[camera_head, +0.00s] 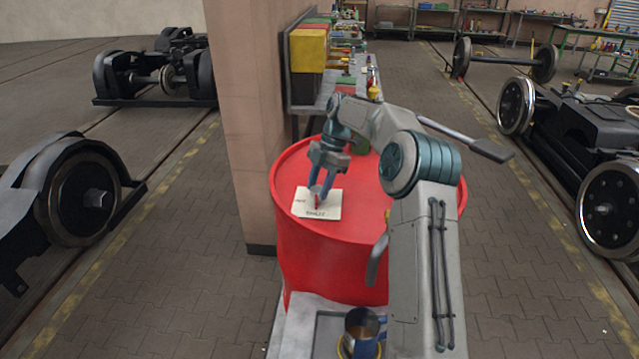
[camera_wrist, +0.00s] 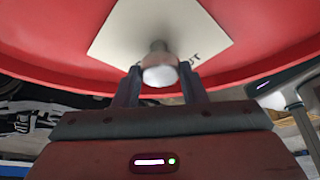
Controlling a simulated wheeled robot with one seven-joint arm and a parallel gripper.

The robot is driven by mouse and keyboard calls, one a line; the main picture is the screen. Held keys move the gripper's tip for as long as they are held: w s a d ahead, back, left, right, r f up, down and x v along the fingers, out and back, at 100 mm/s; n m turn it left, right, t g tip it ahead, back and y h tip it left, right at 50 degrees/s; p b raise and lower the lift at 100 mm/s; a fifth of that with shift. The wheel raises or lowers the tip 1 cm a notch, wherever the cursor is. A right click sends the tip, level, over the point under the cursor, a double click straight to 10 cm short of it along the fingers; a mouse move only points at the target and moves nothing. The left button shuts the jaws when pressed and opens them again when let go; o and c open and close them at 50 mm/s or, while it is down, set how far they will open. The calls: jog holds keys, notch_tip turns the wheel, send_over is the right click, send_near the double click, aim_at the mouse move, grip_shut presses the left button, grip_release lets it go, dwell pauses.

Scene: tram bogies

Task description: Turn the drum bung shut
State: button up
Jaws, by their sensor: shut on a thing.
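The red drum (camera_head: 350,265) stands upright in front of me, beside the pillar. A pale plate (camera_head: 329,211) with dark lettering lies on its top; the lettering is only partly readable. The bung (camera_head: 317,189) rises from this plate, with a small red part showing at its foot. My gripper (camera_head: 319,188) points down at it, shut on the bung, one finger on each side. In the wrist view the bung's round whitish end (camera_wrist: 160,75) sits between the finger tips, in front of the pale plate (camera_wrist: 205,35). The fingers partly hide the bung in the head view.
A pinkish pillar (camera_head: 240,120) stands close to the left of the drum. A bench (camera_head: 305,105) with boxes and small items is behind it. A mug (camera_head: 361,330) stands in front of the drum. Bogies (camera_head: 70,190) lie on both sides, with paved floor between.

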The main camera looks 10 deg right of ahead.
jog(key=o, duration=1)
jog(key=shift+r, duration=0.1)
jog(key=shift+p+v, duration=1.5)
jog(key=shift+v, duration=5.25)
jog(key=shift+d, duration=0.15)
